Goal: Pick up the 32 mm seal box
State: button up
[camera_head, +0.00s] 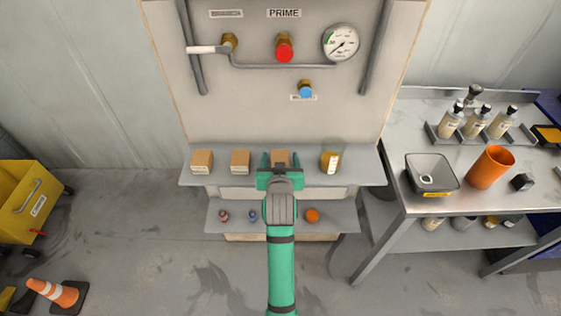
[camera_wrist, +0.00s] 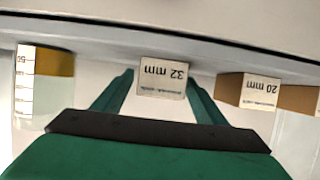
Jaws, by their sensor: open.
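The 32 mm seal box (camera_wrist: 161,79) is a small cardboard box with a white label reading "32 mm", upside down in the wrist view. It stands on the upper shelf and also shows in the head view (camera_head: 281,157), partly hidden by my gripper. My gripper (camera_wrist: 160,84) is open, with one green finger to each side of the box in the picture. In the head view my gripper (camera_head: 280,160) reaches over the front of the shelf at the box. I cannot tell whether the fingers touch it.
A 20 mm box (camera_wrist: 249,91) stands beside it, and another box (camera_head: 202,161) is farther left in the head view. A jar with amber contents (camera_head: 330,162) stands on the other side. The shelf (camera_head: 361,166) has a back panel with pipes and a gauge (camera_head: 341,42).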

jog(key=c, duration=1.1)
jog(key=shift+r, duration=0.1)
